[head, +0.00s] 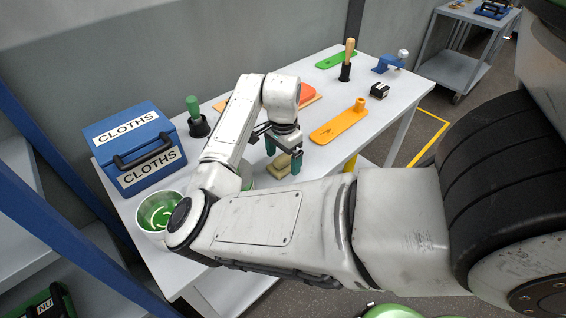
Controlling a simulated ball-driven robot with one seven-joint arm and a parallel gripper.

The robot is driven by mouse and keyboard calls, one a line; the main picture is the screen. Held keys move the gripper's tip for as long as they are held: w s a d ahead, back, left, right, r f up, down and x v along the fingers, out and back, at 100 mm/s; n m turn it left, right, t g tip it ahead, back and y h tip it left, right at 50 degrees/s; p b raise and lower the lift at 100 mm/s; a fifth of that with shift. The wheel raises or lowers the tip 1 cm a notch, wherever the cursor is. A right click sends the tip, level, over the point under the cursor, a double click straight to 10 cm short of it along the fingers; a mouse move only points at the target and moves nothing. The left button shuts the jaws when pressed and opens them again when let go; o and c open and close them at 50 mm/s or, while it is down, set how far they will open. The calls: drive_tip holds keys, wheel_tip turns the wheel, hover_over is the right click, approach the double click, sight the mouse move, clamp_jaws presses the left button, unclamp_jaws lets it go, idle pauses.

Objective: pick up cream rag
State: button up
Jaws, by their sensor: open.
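The cream rag (280,164) is a small folded pad in the head view, at or just above the white table (318,170), near its middle. My gripper (284,157) points down over the rag, with its green fingertips apart. One fingertip is at the rag's upper left and the other at its right. I cannot tell whether either finger touches the rag. My wrist hides part of the area above it.
A blue box labelled CLOTHS (134,148), a green-handled tool (196,117) and a green-and-white bowl (158,211) stand left. An orange plate (338,124) lies right of the gripper; a black block (379,90) and blue vise (384,62) are beyond.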

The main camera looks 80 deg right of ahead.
sight(283, 156)
drive_tip(key=c, duration=1.1)
drive_tip(key=shift+c, duration=0.2)
drive_tip(key=shift+r, duration=0.5)
wheel_tip(283, 156, up, 2)
drive_tip(key=shift+r+b, duration=0.1)
drive_tip(key=shift+b, duration=0.25)
drive_tip(key=s+r, duration=1)
drive_tip(key=s, duration=0.4)
drive_tip(key=shift+a+p, duration=0.2)
drive_tip(key=shift+p, duration=0.25)
